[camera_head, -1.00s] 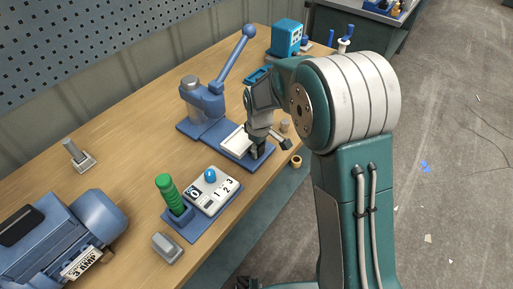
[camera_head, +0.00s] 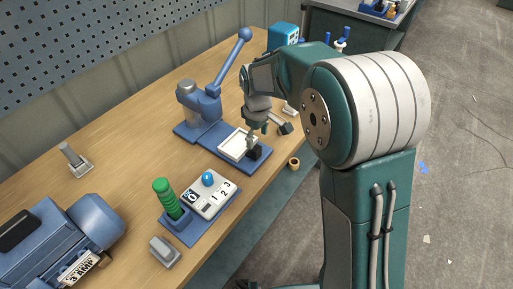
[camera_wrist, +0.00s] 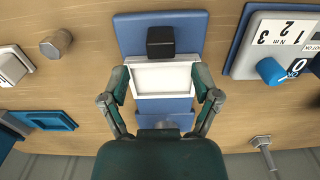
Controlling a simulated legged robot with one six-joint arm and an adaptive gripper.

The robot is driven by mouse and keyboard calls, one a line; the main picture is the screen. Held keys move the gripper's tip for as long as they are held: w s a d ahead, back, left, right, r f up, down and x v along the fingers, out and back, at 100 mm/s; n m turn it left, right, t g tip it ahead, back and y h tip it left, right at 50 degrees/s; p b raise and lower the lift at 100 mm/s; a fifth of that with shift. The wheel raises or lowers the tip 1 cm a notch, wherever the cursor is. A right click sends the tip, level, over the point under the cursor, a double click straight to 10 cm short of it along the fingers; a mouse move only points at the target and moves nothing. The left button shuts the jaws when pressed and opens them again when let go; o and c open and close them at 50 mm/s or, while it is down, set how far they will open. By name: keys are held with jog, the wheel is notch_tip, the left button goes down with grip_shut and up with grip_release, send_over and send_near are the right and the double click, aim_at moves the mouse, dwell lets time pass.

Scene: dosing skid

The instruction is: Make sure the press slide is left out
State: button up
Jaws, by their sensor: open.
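The blue press (camera_head: 203,125) stands on the bench with its long lever raised, tilted up to the right. Its slide, a white tray (camera_head: 235,149) with a black knob (camera_head: 254,153), lies out in front of the press column on the blue base plate. In the wrist view the white slide (camera_wrist: 160,80) and its black knob (camera_wrist: 160,42) are in clear view. My gripper (camera_wrist: 161,82) is open and empty above the slide, its fingers apart at the tray's left and right sides. It also shows in the head view (camera_head: 266,134), partly in front of the press base.
A control box (camera_head: 210,193) with a blue knob and a green handle (camera_head: 166,196) stands nearer on the bench. A blue motor (camera_head: 65,240) is at the lower left. A small brass ring (camera_head: 294,162) lies near the bench edge.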

notch_tip(320, 180, up, 5)
dwell(0.6)
jog(key=s+d+r+m+t, duration=0.3)
jog(key=s+d+r+m, duration=0.2)
jog(key=s+d+r, duration=0.5)
jog(key=s+d+m+t, duration=0.1)
jog(key=s+m, duration=0.1)
jog(key=s, duration=0.5)
jog(key=s+d+m+t, duration=0.1)
jog(key=s+d+m, duration=0.1)
jog(key=s, duration=0.6)
jog(key=shift+d+f+m+t, duration=0.25)
jog(key=shift+f+m+t, duration=0.05)
jog(key=shift+m, duration=0.4)
